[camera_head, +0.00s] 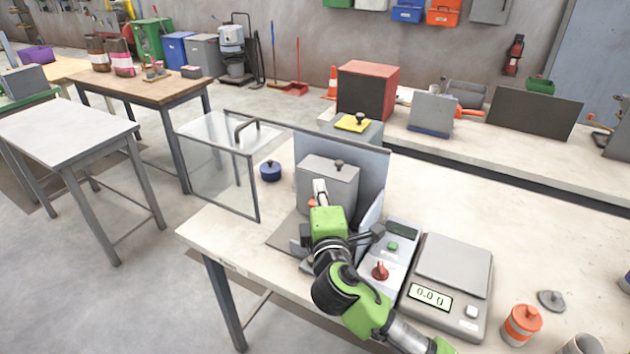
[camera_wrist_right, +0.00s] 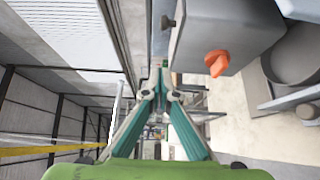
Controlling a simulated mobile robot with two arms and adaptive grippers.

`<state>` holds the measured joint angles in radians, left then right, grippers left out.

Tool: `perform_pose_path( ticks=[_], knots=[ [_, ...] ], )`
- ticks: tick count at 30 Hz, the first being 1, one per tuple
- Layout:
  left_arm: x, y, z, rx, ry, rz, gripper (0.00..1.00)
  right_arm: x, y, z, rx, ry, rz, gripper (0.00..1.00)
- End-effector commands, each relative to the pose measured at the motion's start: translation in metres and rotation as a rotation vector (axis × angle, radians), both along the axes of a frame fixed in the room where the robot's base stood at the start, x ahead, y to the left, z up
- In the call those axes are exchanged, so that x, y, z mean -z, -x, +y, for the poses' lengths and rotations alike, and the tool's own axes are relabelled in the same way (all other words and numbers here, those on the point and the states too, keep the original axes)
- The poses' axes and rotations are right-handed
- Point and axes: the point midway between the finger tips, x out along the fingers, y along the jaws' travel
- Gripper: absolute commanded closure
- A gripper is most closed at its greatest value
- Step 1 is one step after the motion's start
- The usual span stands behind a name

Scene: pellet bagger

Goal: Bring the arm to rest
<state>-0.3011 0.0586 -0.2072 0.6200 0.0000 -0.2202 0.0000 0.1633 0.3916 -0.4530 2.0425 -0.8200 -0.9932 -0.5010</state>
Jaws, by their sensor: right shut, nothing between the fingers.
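My right arm comes in from the lower right in the head view, with green joint covers. It reaches over the front of the bagging machine. My right gripper (camera_head: 319,188) is in front of a grey box with a black knob on top (camera_head: 335,172); its fingers are small here and partly blend with the machine. In the right wrist view the teal fingers of my right gripper (camera_wrist_right: 160,82) meet at their tips, with nothing between them. A grey housing with an orange knob (camera_wrist_right: 217,63) is beside the tips, apart from them. My left gripper is not in view.
A clear guard with a handle (camera_head: 215,165) stands left of the machine. A control box with a red knob (camera_head: 380,272), a scale reading 0.0 (camera_head: 455,262) and an orange-banded jar (camera_head: 521,322) are to the right. A blue pot (camera_head: 270,171) stands behind the guard.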

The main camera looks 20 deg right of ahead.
Motion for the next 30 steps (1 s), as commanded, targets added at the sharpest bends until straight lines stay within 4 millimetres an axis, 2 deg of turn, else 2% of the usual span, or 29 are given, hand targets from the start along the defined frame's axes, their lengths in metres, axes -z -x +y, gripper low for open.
perform_pose_path(
  ticks=[5, 7, 8, 11, 14, 15, 19, 21, 24, 30],
  knots=[
    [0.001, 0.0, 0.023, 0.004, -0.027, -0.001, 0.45, 0.001, 0.005, 0.001, 0.002, -0.002, 0.003, 1.0],
    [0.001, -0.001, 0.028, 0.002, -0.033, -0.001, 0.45, 0.007, 0.008, 0.0, 0.006, -0.029, 0.017, 1.0],
    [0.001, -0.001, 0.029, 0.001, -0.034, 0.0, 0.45, 0.014, 0.011, -0.001, 0.01, -0.054, 0.03, 1.0],
    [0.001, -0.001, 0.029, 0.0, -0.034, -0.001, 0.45, 0.05, 0.033, -0.004, 0.04, -0.202, 0.108, 1.0],
    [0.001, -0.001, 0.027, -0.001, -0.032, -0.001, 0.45, 0.104, 0.073, -0.006, 0.106, -0.431, 0.234, 1.0],
    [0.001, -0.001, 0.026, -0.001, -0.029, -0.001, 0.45, 0.127, 0.094, -0.005, 0.142, -0.532, 0.292, 1.0],
    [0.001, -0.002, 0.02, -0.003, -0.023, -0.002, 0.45, 0.186, 0.163, 0.005, 0.267, -0.817, 0.461, 1.0],
    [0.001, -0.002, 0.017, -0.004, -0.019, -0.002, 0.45, 0.206, 0.195, 0.011, 0.328, -0.927, 0.533, 1.0],
    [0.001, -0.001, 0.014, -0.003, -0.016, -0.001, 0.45, 0.226, 0.235, 0.021, 0.406, -1.054, 0.617, 1.0],
    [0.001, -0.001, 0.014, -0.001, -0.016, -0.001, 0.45, 0.247, 0.304, 0.04, 0.547, -1.244, 0.753, 1.0]
  ],
)
